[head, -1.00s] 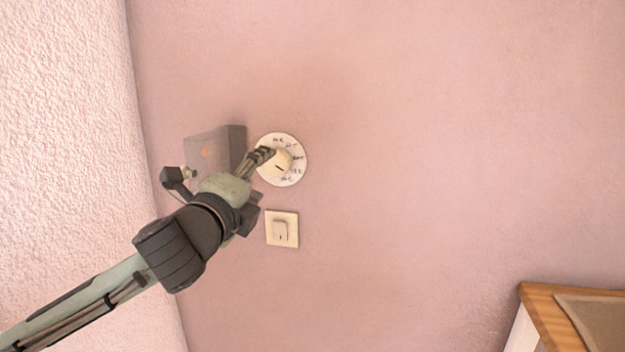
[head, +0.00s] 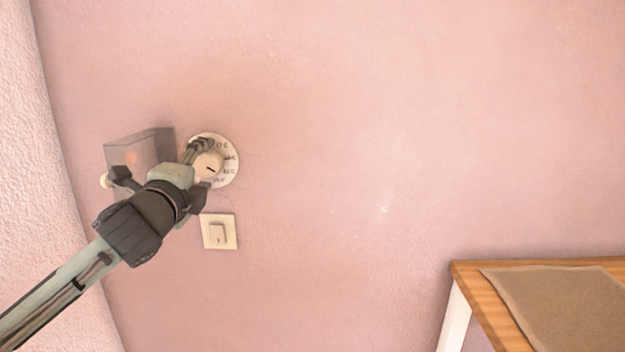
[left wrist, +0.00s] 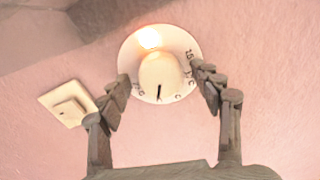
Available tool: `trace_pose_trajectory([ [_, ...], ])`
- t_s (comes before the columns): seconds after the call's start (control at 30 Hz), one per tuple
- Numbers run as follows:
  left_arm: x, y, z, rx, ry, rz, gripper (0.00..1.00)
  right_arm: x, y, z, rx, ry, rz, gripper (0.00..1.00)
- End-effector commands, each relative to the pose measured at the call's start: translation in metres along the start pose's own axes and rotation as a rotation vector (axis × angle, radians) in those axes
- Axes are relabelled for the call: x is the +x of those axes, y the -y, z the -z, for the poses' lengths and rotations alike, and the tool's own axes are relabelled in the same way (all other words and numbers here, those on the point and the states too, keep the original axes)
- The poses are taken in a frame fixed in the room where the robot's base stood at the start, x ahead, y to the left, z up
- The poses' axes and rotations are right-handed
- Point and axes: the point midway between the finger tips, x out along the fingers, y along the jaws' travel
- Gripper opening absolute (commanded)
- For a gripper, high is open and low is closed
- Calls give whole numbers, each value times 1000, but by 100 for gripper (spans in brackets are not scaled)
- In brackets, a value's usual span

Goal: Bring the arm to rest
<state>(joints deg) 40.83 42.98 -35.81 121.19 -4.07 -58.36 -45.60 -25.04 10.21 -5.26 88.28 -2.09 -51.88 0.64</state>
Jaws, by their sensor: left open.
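My left gripper (head: 200,163) is at the round white dial with a cream knob (head: 209,168) on the pink wall. In the left wrist view the open fingers of my left gripper (left wrist: 162,88) stand on either side of the knob (left wrist: 160,78), with a gap on both sides. The knob's dark mark points toward the bottom of that view. In the head view the gripper covers part of the dial's left side. My right gripper is in neither view.
A white wall switch (head: 219,232) sits just below the dial, and also shows in the left wrist view (left wrist: 66,104). A grey box (head: 138,152) is left of the dial. A wooden table (head: 466,272) with a brown mat (head: 560,300) stands at lower right. The wall between is bare.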

Motion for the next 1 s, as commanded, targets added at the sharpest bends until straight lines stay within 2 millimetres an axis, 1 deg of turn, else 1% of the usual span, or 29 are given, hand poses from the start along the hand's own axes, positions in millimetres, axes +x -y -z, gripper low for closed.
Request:
trace_pose_trajectory([
  [0.13,0,1,-1,89,1,2,65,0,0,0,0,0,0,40],
  [0.17,-4,1,-1,123,0,2,65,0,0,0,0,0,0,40],
  [0.2,-11,0,0,143,0,1,65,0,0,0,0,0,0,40],
  [0.6,-79,-1,0,136,-1,-1,65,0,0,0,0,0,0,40],
  [0.7,-57,1,0,132,2,0,65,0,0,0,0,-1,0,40],
  [0.87,-29,0,0,131,2,0,65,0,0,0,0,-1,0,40],
  [1.0,-1,1,-1,132,3,0,65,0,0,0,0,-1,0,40],
])
